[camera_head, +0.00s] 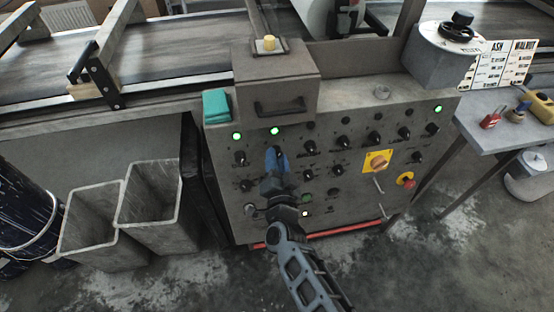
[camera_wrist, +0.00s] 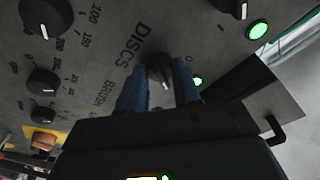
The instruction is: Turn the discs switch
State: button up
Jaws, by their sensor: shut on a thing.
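The discs switch (camera_wrist: 160,72) is a black rotary knob with a pale pointer line, under the printed word DISCS in the wrist view. My gripper (camera_wrist: 160,92) has its blue fingertips on either side of this knob and is shut on it. In the head view my gripper (camera_head: 277,158) is at the upper left part of the grey control panel (camera_head: 330,215), and its fingers hide the knob there. A lit green lamp (camera_head: 275,131) sits just above the fingers.
Other black knobs (camera_head: 310,147) surround the switch. A yellow-backed switch (camera_head: 377,161) and a red button (camera_head: 405,180) are farther right. A handled box (camera_head: 275,85) stands on the panel top. Grey bins (camera_head: 150,205) stand on the floor at left.

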jog(key=o, duration=1)
jog(key=shift+o, duration=0.2)
jog(key=s+d+p, duration=0.1)
jog(key=s, duration=0.6)
jog(key=shift+s+d, duration=0.2)
jog(key=shift+s, duration=0.2)
jog(key=s+d+r+n, duration=0.2)
jog(key=s+d+n, duration=0.2)
jog(key=s+d, duration=1.45)
jog(key=s+d+r+n+g+h, duration=0.1)
jog(key=s+d+r, duration=0.1)
jog(key=s+r, duration=0.7)
jog(key=s+d+r+n+g+h, duration=0.1)
jog(key=s+d+r+g+h, duration=0.1)
jog(key=s+r, duration=0.7)
jog(key=shift+s+d+r+n, duration=0.2)
jog(key=shift+s+d+n, duration=0.1)
jog(key=shift+s+d, duration=0.6)
